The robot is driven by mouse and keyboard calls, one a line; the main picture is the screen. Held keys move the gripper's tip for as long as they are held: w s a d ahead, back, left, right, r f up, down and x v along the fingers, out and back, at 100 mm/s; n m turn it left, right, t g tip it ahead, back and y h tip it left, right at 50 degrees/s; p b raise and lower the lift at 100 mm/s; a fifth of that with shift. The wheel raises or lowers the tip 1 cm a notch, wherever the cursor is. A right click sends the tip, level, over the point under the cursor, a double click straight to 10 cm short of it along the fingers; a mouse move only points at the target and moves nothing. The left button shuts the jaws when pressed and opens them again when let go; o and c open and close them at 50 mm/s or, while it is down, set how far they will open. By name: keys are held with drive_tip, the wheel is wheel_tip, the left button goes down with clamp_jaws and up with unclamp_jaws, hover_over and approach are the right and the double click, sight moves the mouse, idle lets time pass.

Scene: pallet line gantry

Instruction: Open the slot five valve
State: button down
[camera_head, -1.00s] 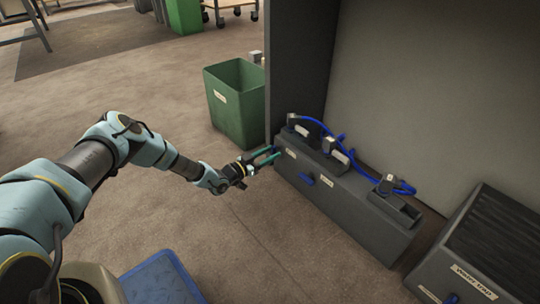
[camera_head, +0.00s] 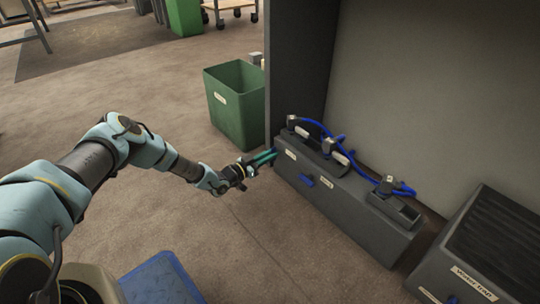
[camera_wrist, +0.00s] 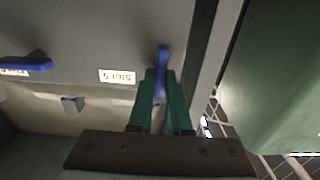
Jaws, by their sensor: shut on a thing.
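The slot five valve handle (camera_wrist: 163,58) is a blue lever beside a white label (camera_wrist: 117,76) that reads as slot 5. In the wrist view it runs up and down the picture. My gripper (camera_wrist: 160,88) has green fingers shut on its near end. In the head view my gripper (camera_head: 272,155) meets the left end of the front of the grey manifold box (camera_head: 345,212), and the fingers hide the handle there.
A second blue lever (camera_head: 306,181) on the same front lies sideways, with labels near it. Blue hoses (camera_head: 356,167) and fittings run along the box top. A green bin (camera_head: 236,112) stands close behind my gripper. A dark ribbed unit (camera_head: 490,245) stands at the right.

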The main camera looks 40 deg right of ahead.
drive_tip(key=shift+m, duration=0.3)
drive_tip(key=m, duration=0.4)
drive_tip(key=m+p, duration=0.1)
drive_tip(key=m, duration=0.3)
drive_tip(key=m+p, duration=0.1)
drive_tip(key=m, duration=0.3)
drive_tip(key=shift+s+f+m, duration=0.1)
drive_tip(key=shift+s+m, duration=0.2)
drive_tip(key=shift+s, duration=0.05)
drive_tip(key=m, duration=0.2)
drive_tip(key=m+p, duration=0.1)
drive_tip(key=m, duration=0.1)
drive_tip(key=shift+f+m, duration=0.2)
drive_tip(key=shift+m, duration=0.1)
drive_tip(key=c, duration=0.9)
unclamp_jaws()
drive_tip(key=shift+o, duration=0.2)
